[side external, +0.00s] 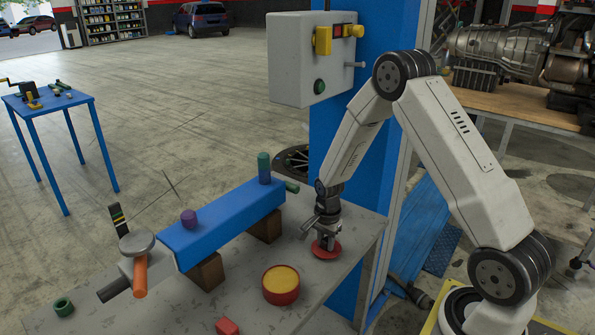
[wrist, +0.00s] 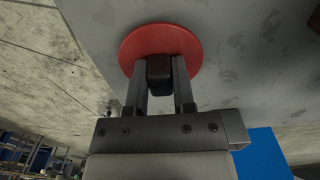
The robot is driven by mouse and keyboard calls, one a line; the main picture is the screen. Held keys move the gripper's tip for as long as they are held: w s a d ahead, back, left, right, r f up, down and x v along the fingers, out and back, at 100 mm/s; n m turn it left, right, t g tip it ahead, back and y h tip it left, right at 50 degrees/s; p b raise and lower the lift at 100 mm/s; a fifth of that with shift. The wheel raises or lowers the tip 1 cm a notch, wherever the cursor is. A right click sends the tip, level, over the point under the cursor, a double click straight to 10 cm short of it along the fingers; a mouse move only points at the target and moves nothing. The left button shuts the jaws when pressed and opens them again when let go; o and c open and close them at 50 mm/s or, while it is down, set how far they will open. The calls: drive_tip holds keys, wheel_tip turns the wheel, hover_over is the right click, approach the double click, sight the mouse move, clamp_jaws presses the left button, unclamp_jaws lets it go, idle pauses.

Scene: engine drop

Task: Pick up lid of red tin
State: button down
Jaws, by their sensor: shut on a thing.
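The red lid (side external: 326,250) is a flat round disc at the right part of the grey table, by the table's right side. My gripper (side external: 326,243) points down over it, and its fingers are shut on the dark knob in the lid's middle. In the wrist view the red lid (wrist: 160,45) shows with the dark knob between my gripper's fingers (wrist: 160,80). I cannot tell whether the lid touches the table. The red tin (side external: 281,285) stands open to the left and nearer the camera, with yellow inside.
A blue beam (side external: 222,222) on brown blocks lies behind the tin, carrying a purple piece (side external: 188,217) and a green cylinder (side external: 264,167). A red block (side external: 227,326) lies near the front. A blue pillar with a grey control box (side external: 300,60) stands behind my arm.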

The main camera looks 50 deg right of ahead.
drive_tip(key=shift+r, duration=0.5)
drive_tip(key=s+a+r, duration=0.4)
drive_tip(key=s+r, duration=0.7)
drive_tip(key=s, duration=0.2)
drive_tip(key=shift+s, duration=0.25)
drive_tip(key=w+a+f+n, duration=0.2)
drive_tip(key=w+a+n, duration=0.3)
drive_tip(key=w+a, duration=0.9)
drive_tip(key=shift+w+n, duration=0.15)
drive_tip(key=shift+n, duration=0.25)
